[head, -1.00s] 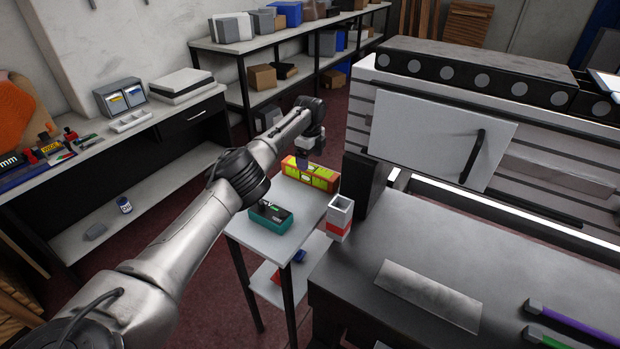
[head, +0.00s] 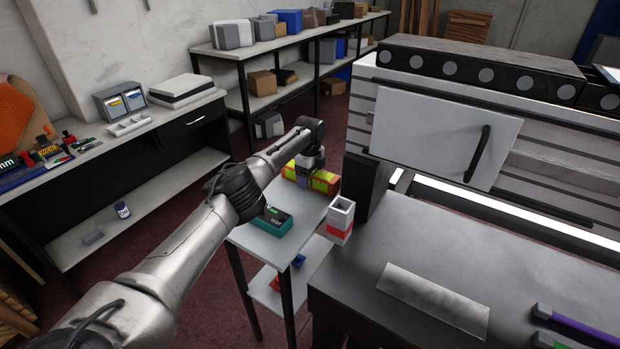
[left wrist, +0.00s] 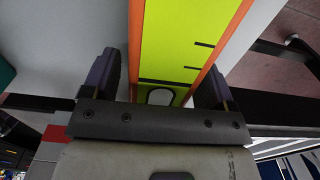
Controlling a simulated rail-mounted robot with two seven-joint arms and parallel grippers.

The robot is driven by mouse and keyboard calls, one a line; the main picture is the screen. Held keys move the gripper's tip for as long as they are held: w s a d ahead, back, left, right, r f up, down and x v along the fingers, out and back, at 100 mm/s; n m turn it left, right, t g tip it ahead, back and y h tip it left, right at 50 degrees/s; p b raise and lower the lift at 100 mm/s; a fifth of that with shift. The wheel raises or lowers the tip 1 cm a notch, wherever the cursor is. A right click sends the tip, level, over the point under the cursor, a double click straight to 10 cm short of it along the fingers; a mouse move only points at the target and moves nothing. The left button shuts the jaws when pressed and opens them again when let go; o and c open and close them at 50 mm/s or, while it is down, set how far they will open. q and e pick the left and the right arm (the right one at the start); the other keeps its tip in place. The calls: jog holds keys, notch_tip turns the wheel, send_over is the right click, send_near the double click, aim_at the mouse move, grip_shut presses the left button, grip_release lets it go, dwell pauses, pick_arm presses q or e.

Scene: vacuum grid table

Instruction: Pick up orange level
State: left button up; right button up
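The orange level, with yellow-green faces, lies on the small side table in the head view (head: 323,181). It also fills the upper middle of the left wrist view (left wrist: 180,45). My left gripper (head: 304,178) is down at the level in the head view. In the left wrist view its two dark fingers (left wrist: 163,85) stand apart, one on each side of the level. A gap shows on the left side, and the right finger is close to the level's edge. The arm hides part of the level in the head view. My right gripper is not in view.
A teal-and-black box (head: 270,222) sits on the side table (head: 262,243) near the level. A grey-and-red holder (head: 340,220) stands at the grey workbench's corner. A workbench (head: 420,270) stands to the right, and a shelf (head: 140,145) with tools to the left.

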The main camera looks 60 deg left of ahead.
pick_arm(q)
jog(key=c, duration=1.3)
